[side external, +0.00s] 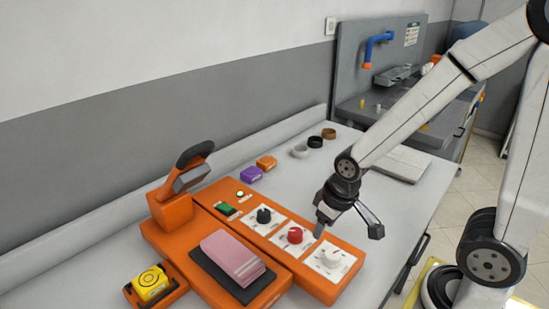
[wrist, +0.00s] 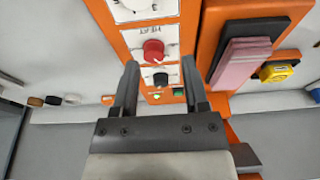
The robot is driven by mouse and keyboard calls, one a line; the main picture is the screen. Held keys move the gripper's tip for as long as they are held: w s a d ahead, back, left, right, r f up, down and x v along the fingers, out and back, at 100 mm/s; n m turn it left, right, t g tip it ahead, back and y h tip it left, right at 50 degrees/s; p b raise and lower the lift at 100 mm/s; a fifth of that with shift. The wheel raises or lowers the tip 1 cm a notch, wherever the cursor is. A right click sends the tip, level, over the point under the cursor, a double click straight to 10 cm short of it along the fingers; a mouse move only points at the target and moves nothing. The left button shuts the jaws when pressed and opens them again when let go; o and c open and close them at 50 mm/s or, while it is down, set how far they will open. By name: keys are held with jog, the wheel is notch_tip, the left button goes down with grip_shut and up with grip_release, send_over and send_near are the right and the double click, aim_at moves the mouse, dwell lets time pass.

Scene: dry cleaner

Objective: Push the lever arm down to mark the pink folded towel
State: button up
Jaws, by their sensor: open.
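The pink folded towel (side external: 232,257) lies on a dark pad (side external: 214,272) on the orange press base. It also shows in the wrist view (wrist: 240,62), right of my gripper. The lever arm (side external: 190,167), with a dark handle, is raised at the back of the press on an orange block (side external: 171,207). In the wrist view the lever is not clearly visible. My gripper (side external: 347,222) is open and empty above the right side of the control panel, near the red and white knobs, apart from the lever and towel. In the wrist view its fingers (wrist: 160,78) straddle the knob row.
The panel carries a black knob (side external: 264,215), a red knob (side external: 295,235), a white knob (side external: 331,256) and a green switch (side external: 226,209). A yellow button box (side external: 150,283) sits front left. The wall runs along the back.

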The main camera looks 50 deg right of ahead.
jog(key=shift+w+r, duration=0.2)
jog(key=shift+w, duration=0.25)
grip_shut()
jog(key=w+a+r+n, duration=0.1)
jog(key=w+a+r, duration=0.2)
jog(key=w+r, duration=0.65)
jog(key=w+a+r, duration=0.3)
jog(key=w+r, duration=0.5)
jog(key=w, duration=0.2)
jog(key=w+a+r, duration=0.1)
jog(key=a+r, duration=0.3)
jog(key=r, duration=0.4)
jog(key=a+r+m+g, duration=0.1)
jog(key=a+r, duration=0.4)
jog(key=r, duration=0.3)
jog(key=shift+w, duration=0.35)
jog(key=shift+a, duration=0.1)
